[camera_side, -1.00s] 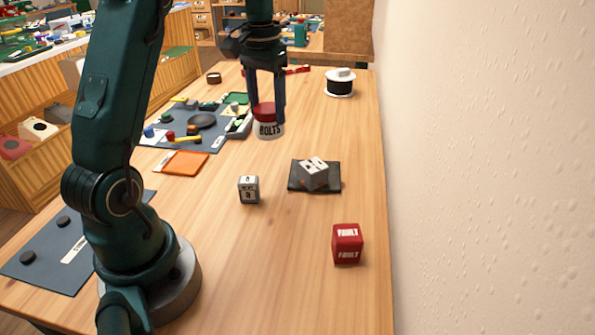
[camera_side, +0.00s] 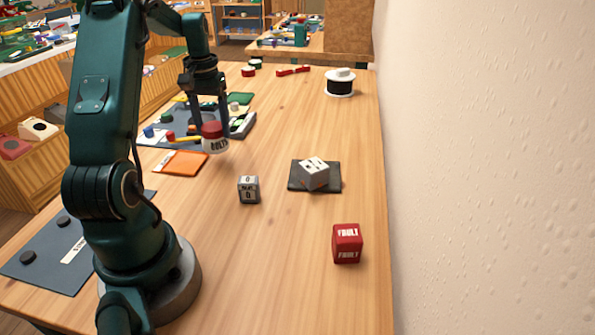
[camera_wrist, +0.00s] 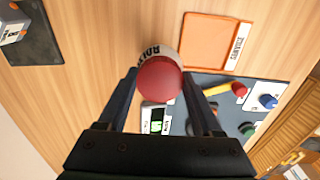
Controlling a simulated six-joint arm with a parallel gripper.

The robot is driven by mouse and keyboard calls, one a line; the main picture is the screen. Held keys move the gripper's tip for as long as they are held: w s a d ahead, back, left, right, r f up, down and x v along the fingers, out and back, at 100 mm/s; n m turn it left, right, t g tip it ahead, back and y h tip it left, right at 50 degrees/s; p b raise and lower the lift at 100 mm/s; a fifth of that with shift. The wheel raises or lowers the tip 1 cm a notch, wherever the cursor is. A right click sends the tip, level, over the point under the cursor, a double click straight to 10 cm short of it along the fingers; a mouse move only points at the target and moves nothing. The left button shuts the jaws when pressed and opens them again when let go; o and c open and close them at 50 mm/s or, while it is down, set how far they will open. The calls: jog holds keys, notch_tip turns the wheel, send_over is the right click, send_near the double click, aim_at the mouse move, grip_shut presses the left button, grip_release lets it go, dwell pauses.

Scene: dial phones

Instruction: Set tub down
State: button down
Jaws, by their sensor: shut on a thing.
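The tub is white with a red lid and dark "BOLTS" lettering. In the side view the tub (camera_side: 215,143) hangs upright between the fingers of my gripper (camera_side: 211,128), near the right edge of the blue-grey mat. In the wrist view the tub's red lid (camera_wrist: 160,78) sits between the fingertips of my gripper (camera_wrist: 160,85), which is shut on it. Whether its base touches the table is hard to tell.
An orange tray (camera_side: 181,163) lies just in front of the tub. The mat (camera_side: 168,122) holds several small parts. A grey-white cube (camera_side: 249,189), a black pad (camera_side: 330,185) with a die-like block (camera_side: 313,172), and a red FAULT cube (camera_side: 347,243) stand nearer.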

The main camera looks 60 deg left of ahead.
aim_at(213, 126)
jog(key=shift+f, duration=1.2)
jog(key=shift+f, duration=0.3)
jog(key=shift+c, duration=0.2)
grip_release()
jog(key=shift+r, duration=0.1)
